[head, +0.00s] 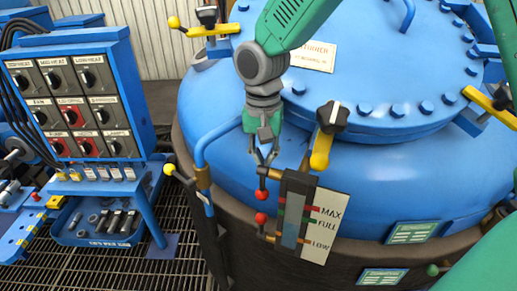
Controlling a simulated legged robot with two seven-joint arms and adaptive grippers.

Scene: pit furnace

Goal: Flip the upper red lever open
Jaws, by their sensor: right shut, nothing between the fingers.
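The upper red lever (262,194) is a red ball on a short dark stem below a brass fitting at the top of the level gauge (291,223). Its ball hangs downward. A lower red lever (261,218) points up from the bottom fitting, its ball just under the upper one. My right gripper (265,161) comes down from above and is shut and empty. Its fingertips are at the upper fitting, above the upper red ball. Whether they touch the fitting or lever I cannot tell. My left gripper is not in view.
The blue furnace lid (370,75) fills the back right. A black knob with a yellow lever (326,134) stands right of the gripper. A control panel (75,95) stands far left.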

